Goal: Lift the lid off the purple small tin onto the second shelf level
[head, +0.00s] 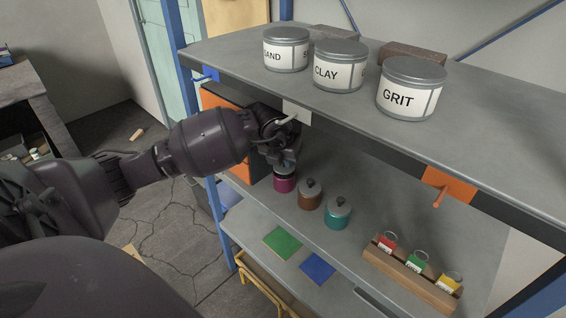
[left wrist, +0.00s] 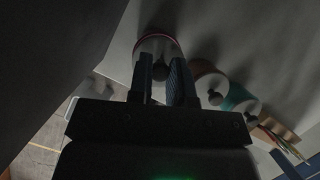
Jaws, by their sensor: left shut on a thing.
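The purple small tin (head: 285,184) stands upright on a grey shelf under the top board, leftmost of a row of three lidded tins. My left gripper (head: 287,160) is over it, reaching in from the left and hiding most of its lid in the head view. In the left wrist view the pale round lid (left wrist: 156,45) shows, and my left gripper (left wrist: 166,82) is shut on its dark knob. I cannot tell whether the lid is still seated on the tin. My right gripper is not in view.
A brown tin (head: 310,197) and a teal tin (head: 338,215) stand close to the right. A wooden rack (head: 410,277) of coloured tags lies farther right. The top board (head: 480,105) overhangs, carrying labelled cans. A green square (head: 282,243) and blue square (head: 318,268) lie in front.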

